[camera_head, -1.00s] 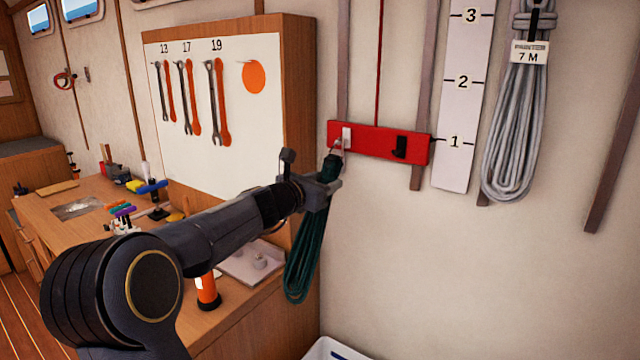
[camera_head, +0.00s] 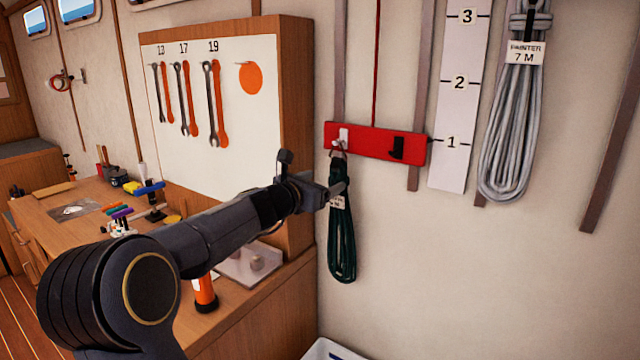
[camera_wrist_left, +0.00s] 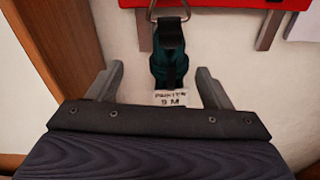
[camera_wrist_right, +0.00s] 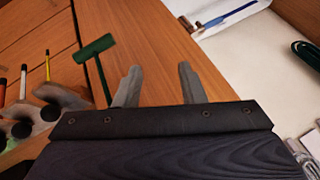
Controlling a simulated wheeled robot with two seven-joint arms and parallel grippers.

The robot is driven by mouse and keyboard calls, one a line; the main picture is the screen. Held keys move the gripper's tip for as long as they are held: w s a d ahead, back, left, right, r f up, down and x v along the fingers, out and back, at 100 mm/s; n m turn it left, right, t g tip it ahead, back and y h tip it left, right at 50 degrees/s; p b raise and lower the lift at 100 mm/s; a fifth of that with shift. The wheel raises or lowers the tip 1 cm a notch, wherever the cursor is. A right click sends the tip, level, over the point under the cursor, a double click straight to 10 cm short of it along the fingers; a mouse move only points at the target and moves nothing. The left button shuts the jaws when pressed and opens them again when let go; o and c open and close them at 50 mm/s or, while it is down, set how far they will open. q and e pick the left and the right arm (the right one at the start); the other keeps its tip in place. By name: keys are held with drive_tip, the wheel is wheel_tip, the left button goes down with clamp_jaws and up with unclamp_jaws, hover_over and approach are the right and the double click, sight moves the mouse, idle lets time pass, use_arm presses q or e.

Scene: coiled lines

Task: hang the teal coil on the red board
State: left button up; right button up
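The teal coil (camera_head: 342,238) hangs below the left, white hook (camera_head: 343,135) of the red board (camera_head: 373,144) on the wall. In the left wrist view the coil's top (camera_wrist_left: 170,50) has a metal ring at the hook, and its label (camera_wrist_left: 171,97) shows between the fingers. My left gripper (camera_head: 340,192) is open around or just in front of the coil's upper part, with gaps on both sides of it. My right gripper (camera_wrist_right: 158,85) is open and empty over a wooden surface. It is not in the head view.
A black hook (camera_head: 397,149) on the board's right is empty. A grey coil (camera_head: 509,120) hangs further right beside a numbered white strip (camera_head: 460,90). A wrench cabinet (camera_head: 298,130) stands left of the coil. An orange flashlight (camera_head: 205,292) stands on the bench. A green tool (camera_wrist_right: 97,62) lies near my right gripper.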

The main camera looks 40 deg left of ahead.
use_arm(q)
drive_tip(key=shift+f, duration=0.1)
drive_tip(key=shift+s, duration=0.3)
drive_tip(key=s, duration=0.7)
drive_tip(key=s+d+f+m+g+h+p, duration=0.1)
drive_tip(key=s+d+f+m+g+h, duration=0.2)
drive_tip(key=d+m, duration=0.7)
drive_tip(key=s+d+f+m+g+h+p, duration=0.1)
drive_tip(key=s+d+m+g+h, duration=0.1)
drive_tip(key=s+d+m+h, duration=0.65)
drive_tip(key=s+d+f+m+g+y+p, duration=0.2)
drive_tip(key=s+d+f+m+g+y, duration=0.4)
drive_tip(key=s+d+f+m, duration=0.4)
wheel_tip(320, 180, down, 3)
drive_tip(key=s+m, duration=0.2)
drive_tip(key=m, duration=0.3)
drive_tip(key=shift+s+r+m+g+p, duration=0.2)
drive_tip(key=shift+s+m+g+p, duration=0.1)
drive_tip(key=shift+s+m+p, duration=0.1)
